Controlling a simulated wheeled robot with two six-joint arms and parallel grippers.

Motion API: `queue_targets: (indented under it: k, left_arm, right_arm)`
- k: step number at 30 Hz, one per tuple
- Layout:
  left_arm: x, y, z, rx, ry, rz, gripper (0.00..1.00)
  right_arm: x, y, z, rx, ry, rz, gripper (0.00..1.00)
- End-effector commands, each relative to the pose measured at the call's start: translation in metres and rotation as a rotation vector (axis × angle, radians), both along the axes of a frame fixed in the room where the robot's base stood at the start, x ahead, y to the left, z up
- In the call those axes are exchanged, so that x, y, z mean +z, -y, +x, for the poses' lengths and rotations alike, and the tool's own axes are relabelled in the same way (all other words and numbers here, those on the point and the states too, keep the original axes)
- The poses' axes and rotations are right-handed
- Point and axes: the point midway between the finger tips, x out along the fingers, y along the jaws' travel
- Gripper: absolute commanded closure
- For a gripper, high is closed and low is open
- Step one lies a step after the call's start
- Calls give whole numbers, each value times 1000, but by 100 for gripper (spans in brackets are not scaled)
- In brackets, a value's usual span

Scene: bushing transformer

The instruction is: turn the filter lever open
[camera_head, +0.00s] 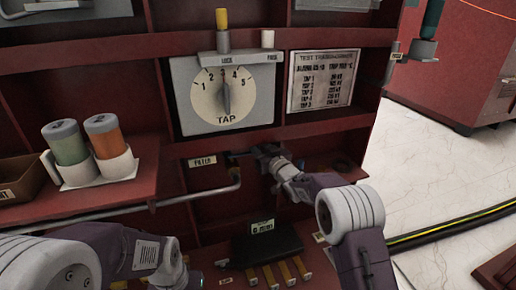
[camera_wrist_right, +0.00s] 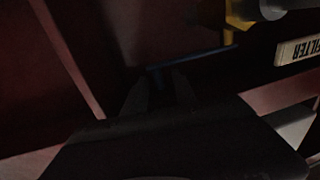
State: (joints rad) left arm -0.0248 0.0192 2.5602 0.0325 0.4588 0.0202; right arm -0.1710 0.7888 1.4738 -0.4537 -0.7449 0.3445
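The white FILTER label (camera_head: 202,161) sits on the dark red panel below the tap dial, and it also shows in the right wrist view (camera_wrist_right: 298,50). A thin dark blue lever (camera_wrist_right: 195,58) runs across in front of my right gripper, beside a yellow fitting (camera_wrist_right: 240,14). My right gripper (camera_head: 258,153) is at the lever in the head view. In the wrist view its two dark fingers (camera_wrist_right: 158,84) stand apart, with their tips close to the lever's left part. It is too dark to tell whether they touch it. My left arm is at the bottom left; its fingers are not visible.
A grey pipe (camera_head: 165,204) runs below the label. Above is the TAP dial (camera_head: 225,95) with a yellow-topped knob. A shelf at left holds a green jar (camera_head: 68,143) and an orange jar (camera_head: 106,136).

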Motion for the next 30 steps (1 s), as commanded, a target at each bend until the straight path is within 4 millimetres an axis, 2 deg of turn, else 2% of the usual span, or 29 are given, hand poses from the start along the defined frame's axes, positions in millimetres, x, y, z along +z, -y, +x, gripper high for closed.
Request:
queue_targets:
  k: [9, 10, 13, 30]
  left_arm:
    - [-1, 0, 0, 0, 1, 0, 64]
    - [-1, 0, 0, 0, 1, 0, 64]
    - [-1, 0, 0, 0, 1, 0, 64]
    - [-1, 0, 0, 0, 1, 0, 64]
  right_arm:
    - [1, -2, 4, 0, 0, 0, 67]
    - [1, -2, 4, 0, 0, 0, 73]
    - [1, -2, 4, 0, 0, 0, 100]
    - [1, -2, 3, 0, 0, 0, 100]
